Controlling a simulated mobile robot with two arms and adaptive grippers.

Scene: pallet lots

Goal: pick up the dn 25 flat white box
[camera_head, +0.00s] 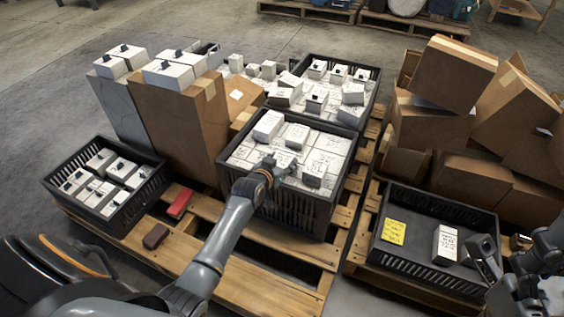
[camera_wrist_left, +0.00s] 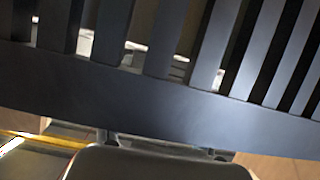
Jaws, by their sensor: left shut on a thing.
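Several flat white boxes with black handwritten labels lie in the middle black crate (camera_head: 318,213). My left gripper (camera_head: 283,168) reaches over the crate's near side and is shut on a white box (camera_head: 286,158) among them. The gripper hides part of that box, and I cannot read its label clearly. The left wrist view shows the slatted crate wall (camera_wrist_left: 150,95) up close, with the fingers and the box out of sight. My right gripper (camera_head: 487,262) is at the right edge, beside a white box (camera_head: 446,245) in the right crate; its finger state is unclear.
The right crate (camera_head: 400,268) also holds a yellow note (camera_head: 394,231). A left crate (camera_head: 105,223) and a back crate (camera_head: 345,62) hold white boxes. Tall cartons (camera_head: 178,125) stand left of the middle crate. Piled cartons (camera_head: 435,130) fill the right. A red object (camera_head: 180,203) lies on the pallet.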

